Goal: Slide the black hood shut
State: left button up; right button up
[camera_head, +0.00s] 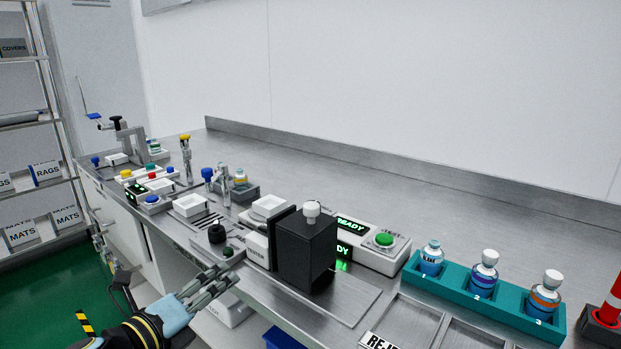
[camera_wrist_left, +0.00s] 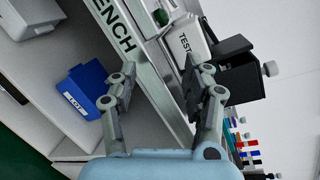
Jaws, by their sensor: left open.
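The black hood (camera_head: 307,252) is a box-shaped cover with a white knob (camera_head: 312,209) on top. It stands over the right part of the tester, beside the white tester body (camera_head: 257,246). The hood also shows at the upper right in the left wrist view (camera_wrist_left: 243,80). My left gripper (camera_head: 231,276) is open and empty, at the bench's front edge, left of the hood and apart from it. In the left wrist view its two fingers (camera_wrist_left: 163,85) are spread, the right one overlapping the view of the tester. My right gripper is not in view.
A READY unit with a green button (camera_head: 385,239) stands right of the hood. A teal rack (camera_head: 460,290) holds several bottles. A blue bin (camera_wrist_left: 82,90) sits below the bench. The rear bench is clear.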

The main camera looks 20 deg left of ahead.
pick_arm(q)
jog(key=w+d+r+m+h, duration=0.1)
jog(key=d+r+m+h, duration=0.25)
jog(key=r+m, duration=0.4)
jog(key=m+g+h+p, duration=0.1)
jog(key=m+h+p, duration=0.1)
jog(key=m+h, duration=0.5)
send_near(304, 211)
jog(key=d+r+m+y, duration=0.2)
jog(key=x, duration=0.3)
jog(key=p+x, duration=0.1)
jog(key=x, duration=0.2)
jog(key=f+p+x, duration=0.1)
jog(key=x, duration=0.2)
jog(key=shift+w+a, duration=0.15)
jog(key=shift+a, duration=0.15)
jog(key=shift+w+d, duration=0.3)
jog(key=shift+w, duration=0.1)
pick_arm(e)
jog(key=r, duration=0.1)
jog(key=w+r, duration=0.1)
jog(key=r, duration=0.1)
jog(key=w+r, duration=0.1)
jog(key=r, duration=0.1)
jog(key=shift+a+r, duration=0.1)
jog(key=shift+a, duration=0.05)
pick_arm(q)
grip_shut()
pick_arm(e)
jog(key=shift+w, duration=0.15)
